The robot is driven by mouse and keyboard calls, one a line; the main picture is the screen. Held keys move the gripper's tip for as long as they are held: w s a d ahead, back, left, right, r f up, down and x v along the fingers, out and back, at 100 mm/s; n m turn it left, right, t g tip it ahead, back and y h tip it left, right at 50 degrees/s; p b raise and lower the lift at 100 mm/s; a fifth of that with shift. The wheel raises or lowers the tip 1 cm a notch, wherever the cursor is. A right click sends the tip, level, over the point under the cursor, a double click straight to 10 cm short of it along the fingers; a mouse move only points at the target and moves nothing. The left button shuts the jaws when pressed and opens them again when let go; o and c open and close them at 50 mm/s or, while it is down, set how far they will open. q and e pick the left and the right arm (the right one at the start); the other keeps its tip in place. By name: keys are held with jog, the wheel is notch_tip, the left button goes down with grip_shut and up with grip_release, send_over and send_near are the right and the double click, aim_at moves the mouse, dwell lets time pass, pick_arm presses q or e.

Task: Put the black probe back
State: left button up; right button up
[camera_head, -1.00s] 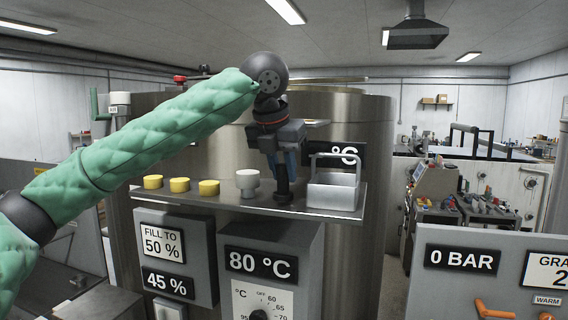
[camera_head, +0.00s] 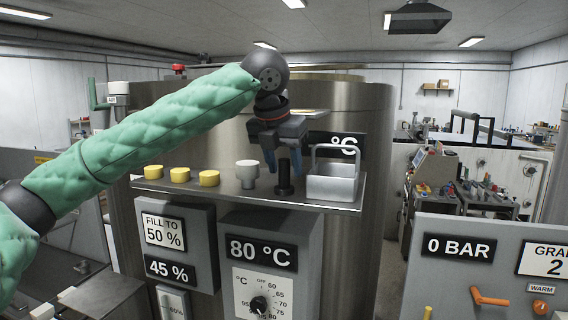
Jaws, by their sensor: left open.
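The black probe (camera_head: 285,180) stands upright on the steel shelf (camera_head: 225,195), between a white-topped knob (camera_head: 247,172) and a metal basket (camera_head: 333,185). My left gripper (camera_head: 283,166) is directly above and around its top, pointing down. Its blue fingers are spread apart, with the probe's top between or just below them. I cannot tell if a finger touches the probe. My right gripper does not show.
Several yellow caps (camera_head: 180,175) stand on the shelf to the left. The basket with its raised handle is close to the right of my gripper. A display reading 80 °C (camera_head: 261,252) is below the shelf. A large steel tank (camera_head: 350,110) stands behind.

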pick_arm(q)
jog(key=shift+r, duration=0.15)
jog(key=shift+s+r+b, duration=0.1)
jog(key=shift+r+b, duration=0.15)
jog(key=shift+b, duration=0.1)
jog(key=b+v, duration=0.4)
jog(key=v, duration=0.7)
jog(key=shift+r, duration=0.15)
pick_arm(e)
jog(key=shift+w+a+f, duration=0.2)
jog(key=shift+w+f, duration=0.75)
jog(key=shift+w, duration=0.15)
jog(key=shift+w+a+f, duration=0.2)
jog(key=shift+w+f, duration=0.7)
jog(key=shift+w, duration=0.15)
pick_arm(q)
jog(key=shift+s, duration=0.1)
